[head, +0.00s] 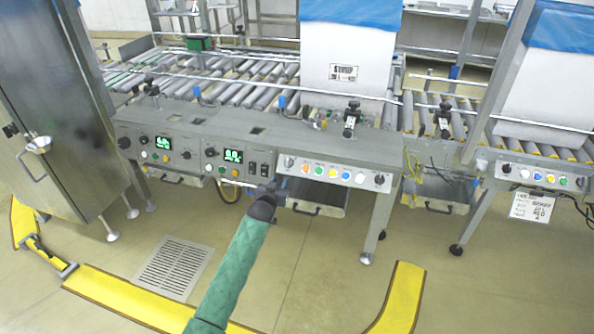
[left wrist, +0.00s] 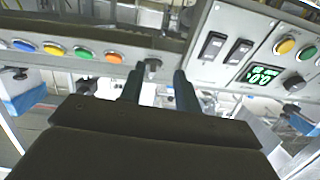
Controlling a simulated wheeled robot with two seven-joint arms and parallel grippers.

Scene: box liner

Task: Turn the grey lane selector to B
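The grey lane selector (head: 290,162) is a small knob at the left end of the white button panel (head: 333,172) on the conveyor front. My left gripper (head: 276,184) is in front of that panel, just below and left of the knob. In the left wrist view, which is turned over, the selector (left wrist: 153,67) shows between the tips of my left gripper's two fingers (left wrist: 158,78). The fingers are apart with a gap to the knob; contact is not visible. The knob's lettering is too small to read. My right gripper is not in view.
Orange, green, yellow and blue buttons (head: 333,173) line the panel beside the selector. Two black rocker switches (left wrist: 225,48) and a green display (head: 233,156) are on the neighbouring panel. A drawer handle (head: 306,210) lies below. A steel cabinet (head: 50,110) stands at left.

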